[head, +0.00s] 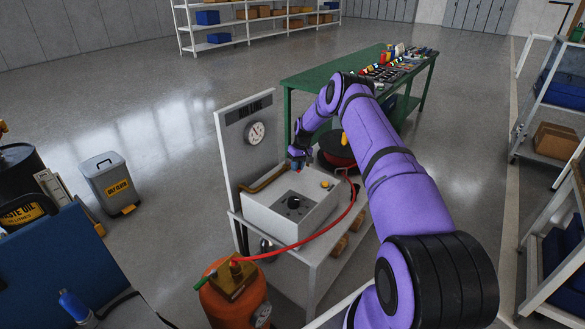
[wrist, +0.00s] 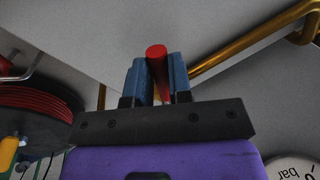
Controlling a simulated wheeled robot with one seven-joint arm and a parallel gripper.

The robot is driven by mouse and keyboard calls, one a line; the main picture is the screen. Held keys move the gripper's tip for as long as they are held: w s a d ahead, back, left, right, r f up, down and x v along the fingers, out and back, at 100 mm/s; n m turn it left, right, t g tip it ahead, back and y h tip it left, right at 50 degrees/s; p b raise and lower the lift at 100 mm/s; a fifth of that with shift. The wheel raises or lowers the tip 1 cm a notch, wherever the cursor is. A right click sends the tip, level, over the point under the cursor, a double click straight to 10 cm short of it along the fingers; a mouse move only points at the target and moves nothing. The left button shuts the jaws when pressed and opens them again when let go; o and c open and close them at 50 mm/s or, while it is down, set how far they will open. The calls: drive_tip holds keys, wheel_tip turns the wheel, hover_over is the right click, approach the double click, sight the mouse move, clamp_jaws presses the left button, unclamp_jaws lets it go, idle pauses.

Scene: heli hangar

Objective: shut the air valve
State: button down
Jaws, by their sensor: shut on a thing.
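The red valve handle (wrist: 157,56) is a short round bar seen nearly end-on in the wrist view. My gripper (wrist: 156,82) has its two blue fingers closed around this bar, one on each side. In the head view my gripper (head: 299,157) is over the back of the white box on the bench, beside the upright grey panel. A brass pipe (head: 266,178) runs along the panel's foot; it also shows in the wrist view (wrist: 235,52). The valve's body and how far its handle is turned are hidden.
A pressure gauge (head: 255,133) is on the grey panel (head: 233,160). The white box (head: 272,223) has a black knob on top. A red hose (head: 318,231) curves from an orange tank (head: 237,297) past the box. A green table (head: 300,82) stands behind.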

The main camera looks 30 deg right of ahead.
drive_tip(key=d+n, duration=0.2)
drive_tip(key=n, duration=0.1)
drive_tip(key=shift+w+d+g, duration=0.1)
drive_tip(key=shift+w+g, duration=0.05)
drive_tip(key=shift+g, duration=0.15)
drive_tip(key=shift+w+d+n, duration=0.2)
drive_tip(key=shift+d+n, duration=0.35)
drive_tip(key=shift+n, duration=0.35)
drive_tip(key=shift+r, duration=0.1)
drive_tip(key=c, duration=1)
unclamp_jaws()
drive_tip(key=shift+c, duration=0.2)
wheel_tip(320, 180, up, 10)
drive_tip(key=d, duration=0.2)
drive_tip(key=shift+w+r, duration=0.25)
drive_tip(key=shift+w, duration=0.15)
